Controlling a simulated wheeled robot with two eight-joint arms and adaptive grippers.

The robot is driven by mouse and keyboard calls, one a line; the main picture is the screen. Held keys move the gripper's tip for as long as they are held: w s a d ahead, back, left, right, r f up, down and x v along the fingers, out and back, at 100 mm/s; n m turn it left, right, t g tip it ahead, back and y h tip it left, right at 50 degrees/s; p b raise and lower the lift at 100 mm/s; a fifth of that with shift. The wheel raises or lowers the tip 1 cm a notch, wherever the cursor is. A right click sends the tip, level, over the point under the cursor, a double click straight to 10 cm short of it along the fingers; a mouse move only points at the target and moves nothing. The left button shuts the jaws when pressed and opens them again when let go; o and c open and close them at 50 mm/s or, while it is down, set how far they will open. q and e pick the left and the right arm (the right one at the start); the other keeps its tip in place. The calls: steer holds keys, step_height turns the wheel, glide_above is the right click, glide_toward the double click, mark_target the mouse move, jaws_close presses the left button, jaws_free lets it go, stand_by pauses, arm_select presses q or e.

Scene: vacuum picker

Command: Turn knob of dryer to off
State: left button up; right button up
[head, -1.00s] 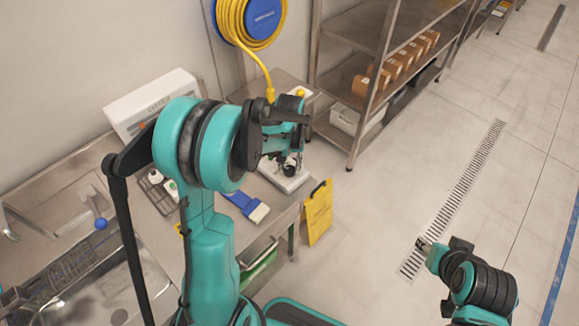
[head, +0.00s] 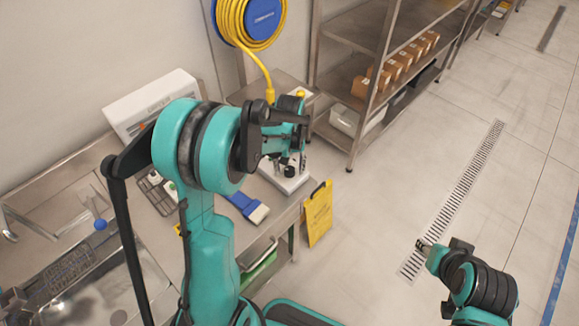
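A white box with faint lettering (head: 150,103), which looks like the dryer, stands at the back left of the steel counter. My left arm covers its right part, and I see no knob on it. My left gripper (head: 286,158) points down over a small white-based device (head: 287,180) at the counter's right end. A round black part (head: 290,171) shows just below the gripper; I cannot tell if they touch. The fingers are too small and dark to read. My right gripper (head: 424,246) is over the floor at lower right, away from the counter; its fingers are unclear.
A blue brush (head: 246,207) lies on the counter near its front edge. A steel shelf (head: 348,88) stands behind. The floor at right is clear.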

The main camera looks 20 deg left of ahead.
mark_target(289, 170)
arm_select(q)
step_height(289, 170, up, 12)
stand_by(0.6)
stand_by(0.4)
